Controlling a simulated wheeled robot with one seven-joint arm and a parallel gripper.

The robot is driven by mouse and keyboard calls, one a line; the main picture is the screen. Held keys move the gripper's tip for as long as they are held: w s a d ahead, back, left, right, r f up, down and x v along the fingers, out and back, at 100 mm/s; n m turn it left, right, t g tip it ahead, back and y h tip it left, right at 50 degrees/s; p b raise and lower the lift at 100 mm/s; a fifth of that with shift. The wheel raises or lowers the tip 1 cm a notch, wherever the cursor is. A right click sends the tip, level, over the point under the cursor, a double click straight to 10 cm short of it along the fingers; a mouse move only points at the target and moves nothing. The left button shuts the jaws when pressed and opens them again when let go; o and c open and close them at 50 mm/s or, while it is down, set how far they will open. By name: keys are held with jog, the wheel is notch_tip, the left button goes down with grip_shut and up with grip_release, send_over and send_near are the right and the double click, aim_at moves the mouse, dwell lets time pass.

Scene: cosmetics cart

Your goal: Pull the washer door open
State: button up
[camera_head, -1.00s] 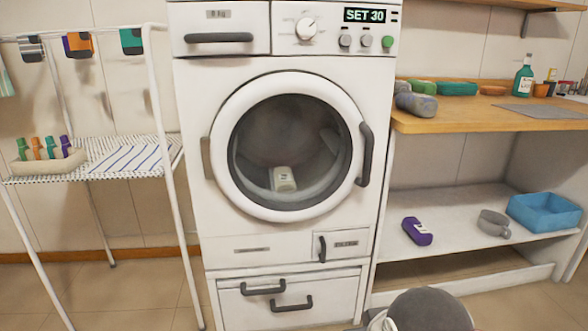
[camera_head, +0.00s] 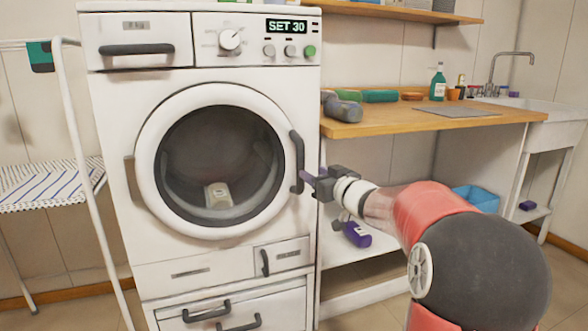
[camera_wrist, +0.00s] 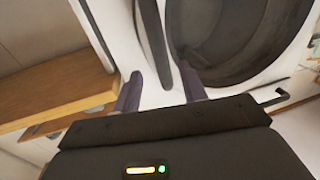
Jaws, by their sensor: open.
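The white washer (camera_head: 225,262) stands left of centre in the head view. Its round door (camera_head: 150,195) looks closed, with dark glass and a pale container (camera_head: 218,195) behind it. The dark vertical door handle (camera_head: 297,160) is on the door's right side. My gripper (camera_head: 308,180) is just right of the handle's lower part. In the wrist view my gripper (camera_wrist: 160,72) has its two purple fingers spread apart. The handle (camera_wrist: 151,40) lines up with the gap between them. I cannot tell whether the fingers touch it.
A wooden counter (camera_head: 440,122) with bottles and cloths is right of the washer. On the shelf below are a purple bottle (camera_head: 357,235) and a blue bin (camera_head: 478,198). A white rack (camera_head: 75,150) stands at the left. A drawer front (camera_head: 235,310) is under the door.

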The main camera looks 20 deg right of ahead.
aim_at(303, 167)
jog(key=w, duration=0.2)
jog(key=w+a, duration=0.1)
jog(key=w, duration=0.4)
jog(key=shift+w+a, duration=0.25)
jog(key=shift+w, duration=0.05)
jog(key=shift+c, duration=0.2)
grip_shut()
